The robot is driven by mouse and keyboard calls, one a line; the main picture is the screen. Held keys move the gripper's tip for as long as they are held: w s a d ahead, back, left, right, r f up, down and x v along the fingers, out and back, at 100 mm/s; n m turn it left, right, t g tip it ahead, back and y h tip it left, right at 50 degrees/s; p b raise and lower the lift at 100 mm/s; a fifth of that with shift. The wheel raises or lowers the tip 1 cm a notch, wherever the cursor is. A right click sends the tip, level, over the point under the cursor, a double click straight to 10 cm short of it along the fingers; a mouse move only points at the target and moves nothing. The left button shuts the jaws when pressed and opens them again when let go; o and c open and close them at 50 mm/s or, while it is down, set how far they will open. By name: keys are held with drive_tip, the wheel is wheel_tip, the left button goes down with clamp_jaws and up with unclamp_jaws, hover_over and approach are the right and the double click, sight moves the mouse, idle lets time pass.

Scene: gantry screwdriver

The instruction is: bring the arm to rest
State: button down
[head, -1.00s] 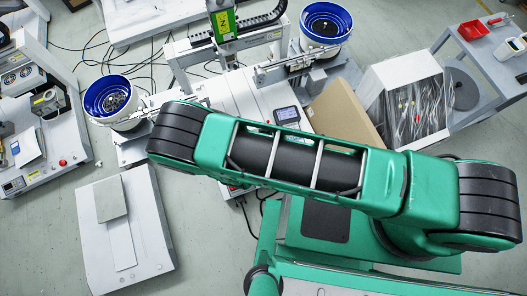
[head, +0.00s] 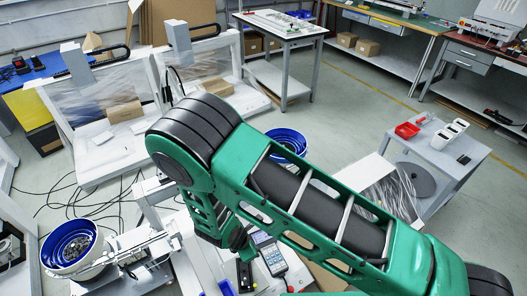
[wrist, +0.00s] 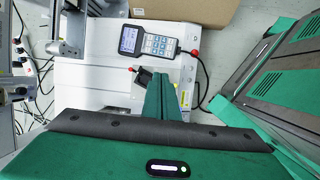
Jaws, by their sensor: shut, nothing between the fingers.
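My green arm (head: 310,205) crosses the head view from the lower right, with its black-banded elbow near the middle. From there the forearm drops toward the white machine table and is partly hidden. In the wrist view my gripper (wrist: 163,80) is a narrow green shape pointing out over the white table (wrist: 85,80); its fingers are together with nothing between them. A handheld keypad with a screen (wrist: 150,42) lies on the table beyond the fingers, and it also shows in the head view (head: 268,252).
A blue-rimmed bowl feeder (head: 70,245) stands at the left and another (head: 287,143) behind my arm. A cardboard box (wrist: 185,10) lies past the keypad. Open floor shows at the back right.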

drive_tip(key=w+d+r+m+g, duration=0.1)
drive_tip(key=w+d+r+m, duration=0.3)
drive_tip(key=d+r, duration=0.3)
drive_tip(key=w+d+r+m, duration=0.4)
drive_tip(key=w+d+r, duration=0.1)
drive_tip(key=r, duration=0.5)
drive_tip(key=s+d+r+m+g, duration=0.1)
drive_tip(key=d+r+m+g, duration=0.1)
drive_tip(key=d+r+m, duration=0.95)
drive_tip(key=s+d+r+m+y, duration=0.1)
drive_tip(key=s+d+r+m, duration=0.1)
drive_tip(key=s+d+r, duration=0.5)
drive_tip(key=s+d+r+m, duration=0.1)
drive_tip(key=s+d+r, duration=0.1)
drive_tip(key=d+r, duration=0.5)
drive_tip(key=s+d+r+m+y, duration=0.1)
drive_tip(key=s+d+m, duration=0.2)
drive_tip(key=s, duration=0.4)
drive_tip(key=s+d+r+m, duration=0.2)
drive_tip(key=s+d+m, duration=0.2)
drive_tip(key=s, duration=0.4)
drive_tip(key=shift+s+d+m+y, duration=0.15)
drive_tip(key=shift+s+m+y, duration=0.1)
drive_tip(key=shift+m+y, duration=0.15)
drive_tip(key=shift+r, duration=0.1)
